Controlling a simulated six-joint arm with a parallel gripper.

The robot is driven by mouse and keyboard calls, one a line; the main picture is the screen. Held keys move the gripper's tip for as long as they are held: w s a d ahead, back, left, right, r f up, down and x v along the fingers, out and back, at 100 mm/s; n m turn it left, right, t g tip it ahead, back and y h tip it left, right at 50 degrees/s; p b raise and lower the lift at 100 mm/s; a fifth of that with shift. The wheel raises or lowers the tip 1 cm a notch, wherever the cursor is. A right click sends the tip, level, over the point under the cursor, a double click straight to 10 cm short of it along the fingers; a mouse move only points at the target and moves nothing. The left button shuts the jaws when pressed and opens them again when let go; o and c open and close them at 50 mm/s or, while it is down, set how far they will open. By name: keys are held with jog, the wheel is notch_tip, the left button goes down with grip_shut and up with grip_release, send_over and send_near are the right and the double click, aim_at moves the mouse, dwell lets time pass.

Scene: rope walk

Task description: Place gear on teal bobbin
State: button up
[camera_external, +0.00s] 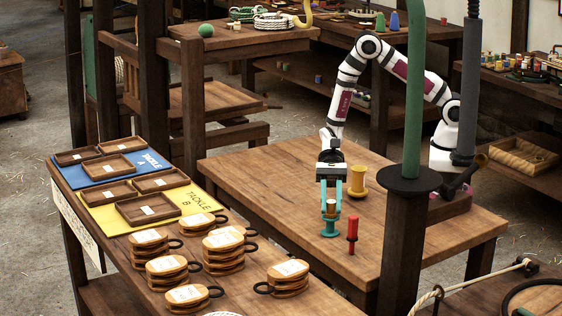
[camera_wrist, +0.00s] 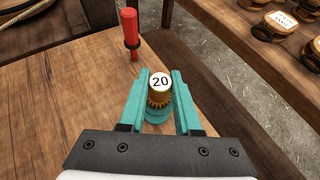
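The gear also shows between the fingers in the external view (camera_external: 332,208). The teal bobbin (camera_wrist: 158,117) is directly under the gear. Its round foot (camera_external: 330,231) stands on the wooden table; its upper part is mostly hidden by my fingers and the gear. I cannot tell whether the gear touches the bobbin.
A yellow bobbin (camera_external: 357,182) stands behind my gripper. A red peg-like tool (camera_external: 352,235) stands just right of the teal bobbin, and also shows in the wrist view (camera_wrist: 130,30). A front table carries stacked wooden blocks (camera_external: 286,277) and trays (camera_external: 148,207). The table's left part is clear.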

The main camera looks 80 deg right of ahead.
jog(key=o, duration=0.4)
jog(key=shift+c, duration=0.2)
jog(key=v, duration=1.2)
jog(key=s+d+r+n+t+h, duration=0.1)
jog(key=s+d+r+n+h, duration=0.4)
jog(key=s, duration=0.4)
jog(key=s+d+r+n+t+h, duration=0.1)
jog(key=s+d+r+n+h, duration=0.4)
jog(key=s, duration=0.5)
jog(key=shift+s+d, duration=0.3)
jog(key=shift+d, duration=0.15)
jog(key=shift+r, duration=0.1)
